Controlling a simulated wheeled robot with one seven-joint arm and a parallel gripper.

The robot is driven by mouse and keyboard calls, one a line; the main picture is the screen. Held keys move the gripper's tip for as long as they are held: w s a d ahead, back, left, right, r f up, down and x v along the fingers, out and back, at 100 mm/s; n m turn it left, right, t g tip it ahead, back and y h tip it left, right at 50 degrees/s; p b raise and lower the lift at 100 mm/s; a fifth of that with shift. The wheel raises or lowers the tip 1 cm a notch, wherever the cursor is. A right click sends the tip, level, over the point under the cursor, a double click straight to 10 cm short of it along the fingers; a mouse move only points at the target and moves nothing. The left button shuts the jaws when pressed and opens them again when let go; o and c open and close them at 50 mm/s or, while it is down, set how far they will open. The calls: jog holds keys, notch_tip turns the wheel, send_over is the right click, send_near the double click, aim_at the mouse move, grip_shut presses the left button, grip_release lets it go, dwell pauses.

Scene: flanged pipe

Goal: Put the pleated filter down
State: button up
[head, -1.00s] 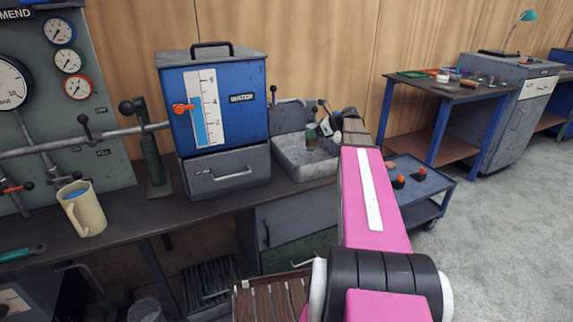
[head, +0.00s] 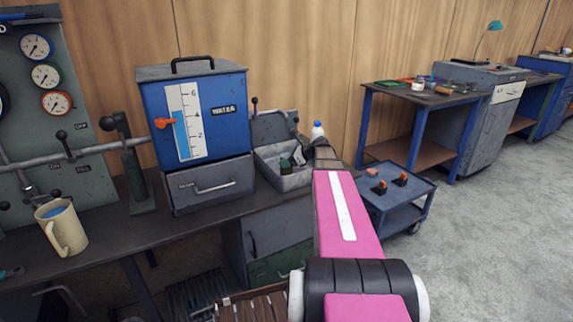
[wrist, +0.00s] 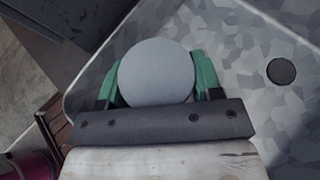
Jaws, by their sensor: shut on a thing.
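The pleated filter (wrist: 155,72) shows in the wrist view as a round, plain grey end face; its pleated side is hidden. My gripper (wrist: 157,78) is shut on it, with one green finger on each side. The filter is over the speckled grey metal basin (wrist: 245,35); I cannot tell whether it touches the bottom. In the head view my gripper (head: 293,160) is small and inside the outline of the basin (head: 289,182), at the right end of the bench. The filter is hard to make out there.
A dark round drain (wrist: 281,71) is in the basin floor, right of the filter. A blue water tank (head: 200,115) on a grey drawer unit stands left of the basin. A blue trolley (head: 397,195) stands to its right. A beige mug (head: 62,228) is far left.

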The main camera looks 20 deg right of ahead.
jog(key=shift+f, duration=0.65)
jog(key=o, duration=1)
jog(key=shift+f, duration=0.15)
jog(key=shift+s+d+r, duration=0.2)
jog(key=shift+d+r, duration=0.05)
jog(key=shift+r, duration=0.05)
jog(key=v, duration=1.1)
jog(key=shift+s+d, duration=0.1)
jog(key=shift+s, duration=0.05)
